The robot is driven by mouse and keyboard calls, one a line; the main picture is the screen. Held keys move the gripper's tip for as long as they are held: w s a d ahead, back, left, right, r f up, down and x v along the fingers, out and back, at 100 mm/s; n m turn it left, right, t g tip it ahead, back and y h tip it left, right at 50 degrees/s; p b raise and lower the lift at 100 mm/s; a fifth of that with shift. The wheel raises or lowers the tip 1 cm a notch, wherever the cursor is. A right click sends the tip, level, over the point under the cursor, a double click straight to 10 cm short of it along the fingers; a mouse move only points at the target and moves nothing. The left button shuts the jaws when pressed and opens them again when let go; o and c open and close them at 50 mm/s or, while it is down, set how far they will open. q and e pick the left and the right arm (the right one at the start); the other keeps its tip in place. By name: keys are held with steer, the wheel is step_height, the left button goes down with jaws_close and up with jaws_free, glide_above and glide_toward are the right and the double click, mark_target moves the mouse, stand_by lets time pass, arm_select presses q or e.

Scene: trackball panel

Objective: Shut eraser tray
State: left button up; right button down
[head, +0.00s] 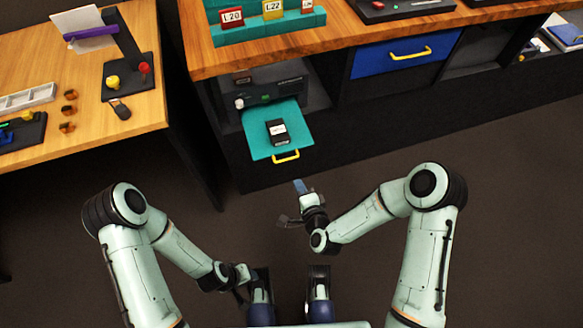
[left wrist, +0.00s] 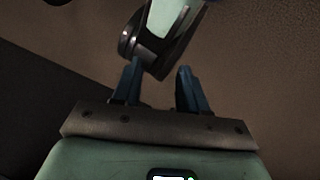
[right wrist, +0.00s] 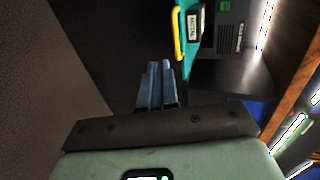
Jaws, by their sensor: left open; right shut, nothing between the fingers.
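The eraser tray (head: 260,146) is a teal drawer with a yellow handle (head: 286,157). It sticks out of a dark unit in the cabinet's left opening. A black eraser (head: 277,131) with a white label lies on it. My right gripper (head: 298,186) is shut and empty, below and in front of the handle, apart from it. In the right wrist view the yellow handle (right wrist: 178,35) shows beyond my shut fingertips (right wrist: 158,66). My left gripper (left wrist: 158,82) is open and empty, low near my base, away from the tray.
The dark unit (head: 285,83) sits on a shelf under the wooden worktop (head: 290,48). A blue drawer (head: 378,60) with a yellow handle is to its right. A wooden table (head: 140,118) stands at the left. The floor in front of the cabinet is clear.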

arm_select(q)
steer(key=shift+w+a+f+t+b, duration=0.3)
steer(key=shift+w+a+f+b, duration=0.1)
steer(key=shift+w+f, duration=0.3)
arm_select(e)
steer(key=w+a, duration=0.2)
steer(key=w, duration=0.5)
steer(key=shift+w+f, duration=0.3)
steer(key=shift+f, duration=0.15)
arm_select(q)
steer(key=shift+w, duration=0.1)
arm_select(e)
steer(key=shift+a, duration=0.1)
